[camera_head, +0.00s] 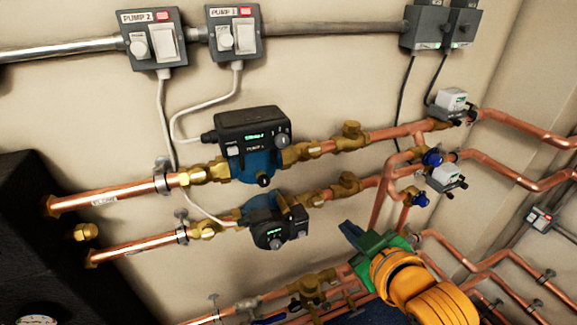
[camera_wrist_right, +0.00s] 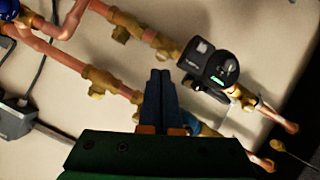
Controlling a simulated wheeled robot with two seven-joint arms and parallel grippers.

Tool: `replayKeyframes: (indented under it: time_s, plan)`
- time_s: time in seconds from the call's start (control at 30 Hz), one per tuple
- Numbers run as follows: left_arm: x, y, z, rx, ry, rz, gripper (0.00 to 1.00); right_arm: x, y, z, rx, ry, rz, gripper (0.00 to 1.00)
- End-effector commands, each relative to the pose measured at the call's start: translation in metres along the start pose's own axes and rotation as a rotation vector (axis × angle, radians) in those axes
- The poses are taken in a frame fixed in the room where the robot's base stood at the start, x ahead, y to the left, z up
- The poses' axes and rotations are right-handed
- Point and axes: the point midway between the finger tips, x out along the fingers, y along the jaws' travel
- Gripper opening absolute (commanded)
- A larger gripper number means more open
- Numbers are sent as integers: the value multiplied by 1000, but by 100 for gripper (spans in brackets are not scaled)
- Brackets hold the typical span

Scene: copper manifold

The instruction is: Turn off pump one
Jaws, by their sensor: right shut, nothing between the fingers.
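The pump 1 switch box (camera_head: 234,32) is grey, on the wall at the top of the head view. It carries a "PUMP 1" label, a red indicator, a round white knob and a wide white rocker (camera_head: 244,35). I cannot tell the rocker's position for sure. The labelled pump 1 (camera_head: 248,140), dark-topped with a blue body and a green display, sits on the upper copper pipe. My right gripper (camera_head: 348,229) is below and right of the switch box, far from it. Its dark fingers (camera_wrist_right: 160,73) are together and empty in the wrist view. My left gripper is out of view.
A matching pump 2 switch box (camera_head: 152,40) stands just left, also with a red indicator. A second pump (camera_head: 275,220) sits on the lower pipe. A metal conduit (camera_head: 330,28) runs between boxes. Cables hang below the switches. Bare wall (camera_head: 320,75) lies right of pump 1's switch.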

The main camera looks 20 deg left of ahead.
Motion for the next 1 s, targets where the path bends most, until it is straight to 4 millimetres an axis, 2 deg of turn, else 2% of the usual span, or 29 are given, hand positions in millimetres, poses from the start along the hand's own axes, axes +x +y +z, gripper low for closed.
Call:
replayKeyframes:
  time_s: [0.03, 0.1, 0.2, 0.3, 0.4, 0.5, 0.6, 1.0]
  plan:
    - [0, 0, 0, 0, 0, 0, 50, -3, 10, -40, -109, 81, 26, 0]
    - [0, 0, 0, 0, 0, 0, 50, -11, 18, -92, -270, 179, 61, 0]
    - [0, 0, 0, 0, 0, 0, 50, -30, 25, -158, -504, 292, 131, 0]
    - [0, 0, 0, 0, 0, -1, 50, -54, 29, -212, -720, 368, 219, 0]
    - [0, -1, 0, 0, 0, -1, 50, -76, 30, -251, -892, 409, 304, 0]
    - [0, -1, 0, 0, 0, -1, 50, -93, 31, -276, -1007, 427, 371, 0]
    - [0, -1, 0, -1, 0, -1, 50, -103, 31, -288, -1068, 434, 409, 0]
    - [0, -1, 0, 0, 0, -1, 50, -107, 31, -292, -1083, 436, 420, 0]
